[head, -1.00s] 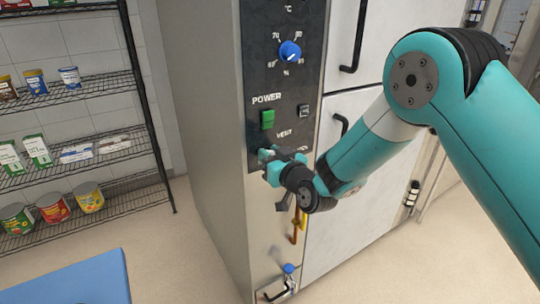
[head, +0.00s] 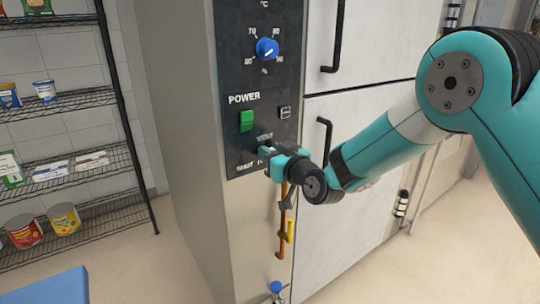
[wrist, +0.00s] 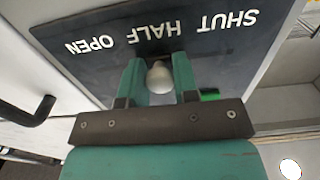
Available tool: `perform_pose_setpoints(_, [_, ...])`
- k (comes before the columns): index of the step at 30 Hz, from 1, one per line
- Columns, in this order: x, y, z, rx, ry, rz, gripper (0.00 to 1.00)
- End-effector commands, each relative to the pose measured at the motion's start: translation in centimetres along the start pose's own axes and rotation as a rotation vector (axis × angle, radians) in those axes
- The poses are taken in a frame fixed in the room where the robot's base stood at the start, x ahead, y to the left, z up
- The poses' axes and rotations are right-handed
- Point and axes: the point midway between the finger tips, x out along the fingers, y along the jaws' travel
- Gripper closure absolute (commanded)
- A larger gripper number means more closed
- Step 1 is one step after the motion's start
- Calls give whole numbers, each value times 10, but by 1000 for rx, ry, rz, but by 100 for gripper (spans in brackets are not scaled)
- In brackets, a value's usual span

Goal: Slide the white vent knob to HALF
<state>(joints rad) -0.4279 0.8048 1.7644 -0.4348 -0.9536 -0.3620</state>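The white vent knob (wrist: 159,78) shows in the wrist view, between the two fingers of my gripper (wrist: 159,82). The fingers sit close against its sides, with no clear gap. The label row is upside down there: SHUT (wrist: 238,19) right, HALF (wrist: 158,31) middle, OPEN (wrist: 90,43) left. The knob stands about in line with HALF; its exact alignment is hard to judge. In the head view my gripper (head: 271,154) is at the lower part of the black panel (head: 240,70) and hides the knob. SHUT (head: 246,168) is readable to its lower left.
The green power switch (head: 246,121) and a small dark switch (head: 285,112) are above my gripper. A blue dial (head: 267,49) is higher. A black door handle (head: 324,140) is close on the right. Yellow and orange hanging items (head: 287,228) are below.

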Motion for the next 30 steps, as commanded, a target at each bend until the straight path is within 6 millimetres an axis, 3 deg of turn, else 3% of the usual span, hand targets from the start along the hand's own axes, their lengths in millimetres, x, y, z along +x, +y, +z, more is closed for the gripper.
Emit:
perform_pose_setpoints(1, [0, 0, -1, 0, 1, 0, 60])
perform_pose_setpoints(3, [0, 0, -1, 0, 1, 0, 47])
perform_pose_setpoints(11, [-1, 0, 0, 0, 0, 0, 47])
perform_pose_setpoints(16, [-14, 1, 2, 0, -2, 1, 47])
perform_pose_setpoints(20, [-39, 1, 4, 2, -1, 3, 47])
perform_pose_setpoints(30, [-127, 2, 7, 1, 1, 5, 47])
